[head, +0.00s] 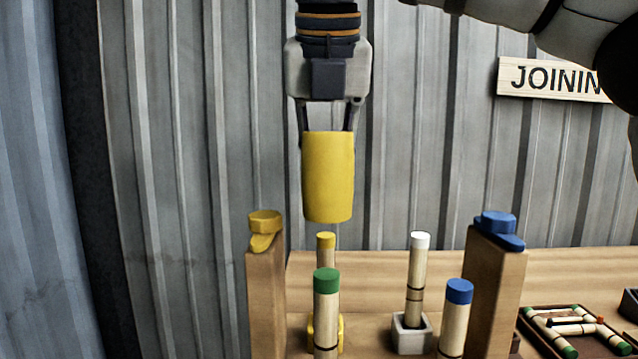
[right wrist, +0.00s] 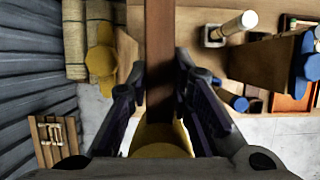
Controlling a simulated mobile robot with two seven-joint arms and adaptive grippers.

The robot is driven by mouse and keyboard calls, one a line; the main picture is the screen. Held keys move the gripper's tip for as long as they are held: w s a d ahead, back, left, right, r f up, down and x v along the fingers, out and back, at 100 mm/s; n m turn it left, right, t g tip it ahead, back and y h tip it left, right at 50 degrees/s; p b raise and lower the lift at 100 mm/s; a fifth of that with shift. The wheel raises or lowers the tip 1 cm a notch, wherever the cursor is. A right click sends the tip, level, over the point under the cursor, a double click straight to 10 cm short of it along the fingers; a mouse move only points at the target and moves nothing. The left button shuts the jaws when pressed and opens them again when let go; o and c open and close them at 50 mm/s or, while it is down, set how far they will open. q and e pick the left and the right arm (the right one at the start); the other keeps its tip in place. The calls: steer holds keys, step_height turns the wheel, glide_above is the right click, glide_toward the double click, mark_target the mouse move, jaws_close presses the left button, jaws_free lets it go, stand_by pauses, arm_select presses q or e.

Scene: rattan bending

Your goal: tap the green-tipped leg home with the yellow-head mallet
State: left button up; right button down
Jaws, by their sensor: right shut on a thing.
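My right gripper (head: 327,118) comes down from the top of the head view and is shut on the yellow-head mallet (head: 328,178). The mallet's yellow head hangs below the fingers. In the right wrist view its yellow end (right wrist: 160,140) lies between the fingers (right wrist: 158,100), and a brown bar that looks like the handle (right wrist: 160,55) extends away. The green-tipped leg (head: 326,305) stands upright below the mallet head, with a clear gap between them. Its lower end is cut off by the frame. I cannot make out this leg in the right wrist view. My left gripper is not in view.
A yellow-tipped leg (head: 326,245), white-tipped leg (head: 418,270) and blue-tipped leg (head: 456,315) stand nearby. Wooden posts with a yellow clamp (head: 264,225) and blue clamp (head: 498,225) flank them. A tray (head: 590,351) lies at right. A corrugated wall (head: 420,150) stands behind.

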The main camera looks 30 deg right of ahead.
steer(key=shift+w+r, duration=0.1)
steer(key=shift+w, duration=0.15)
steer(key=f, duration=0.3)
steer(key=shift+s+f, duration=0.2)
steer(key=shift+f, duration=0.15)
stand_by(0.4)
steer(key=shift+f, duration=1.85)
steer(key=shift+r, duration=1.8)
steer(key=shift+d, duration=0.1)
